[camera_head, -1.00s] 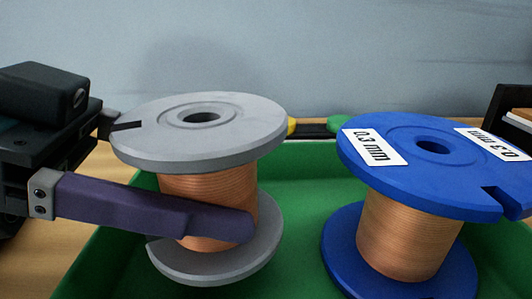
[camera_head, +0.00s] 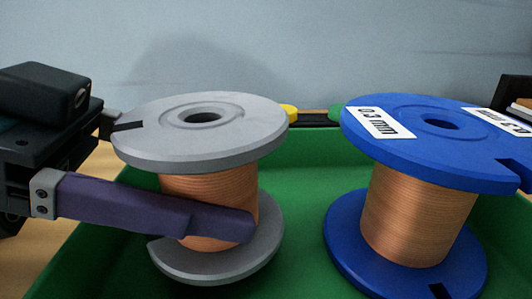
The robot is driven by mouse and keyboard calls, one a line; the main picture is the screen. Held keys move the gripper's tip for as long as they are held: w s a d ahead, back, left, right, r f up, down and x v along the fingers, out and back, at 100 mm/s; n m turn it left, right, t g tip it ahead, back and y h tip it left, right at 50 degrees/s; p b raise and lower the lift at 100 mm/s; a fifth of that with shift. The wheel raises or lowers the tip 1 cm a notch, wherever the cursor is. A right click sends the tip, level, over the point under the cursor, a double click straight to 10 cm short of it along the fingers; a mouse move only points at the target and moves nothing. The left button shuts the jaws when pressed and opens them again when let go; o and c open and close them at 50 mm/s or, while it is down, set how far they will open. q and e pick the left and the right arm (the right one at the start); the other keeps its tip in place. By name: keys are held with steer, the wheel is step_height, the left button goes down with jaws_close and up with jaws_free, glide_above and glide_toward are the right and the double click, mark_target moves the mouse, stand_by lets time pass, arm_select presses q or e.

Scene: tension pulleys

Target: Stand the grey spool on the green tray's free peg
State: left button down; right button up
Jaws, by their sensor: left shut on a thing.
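The grey spool (camera_head: 200,135), wound with copper wire, is upright in my left gripper (camera_head: 215,222). The near purple finger lies across its copper winding; the far finger is mostly hidden behind the spool. The spool is over the left part of the green tray (camera_head: 305,165); I cannot tell whether its lower flange touches anything. A blue spool (camera_head: 425,150) with white labels, one reading 0.3 mm, is on the right side of the tray and looks slightly tilted in the view. The free peg is not visible. My right gripper is not in view.
Yellow (camera_head: 289,112) and green (camera_head: 336,113) ends of things show behind the tray's far wall. A dark object with white inside (camera_head: 518,105) stands at the right edge. The gap between the two spools is narrow at the top flanges.

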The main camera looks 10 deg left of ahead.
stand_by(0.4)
arm_select(q)
steer(key=shift+f+b, duration=1.2)
steer(key=shift+f, duration=0.1)
steer(key=shift+f, duration=0.1)
jaws_free()
steer(key=shift+a, duration=0.1)
steer(key=p+v, duration=0.1)
steer(key=v, duration=0.9)
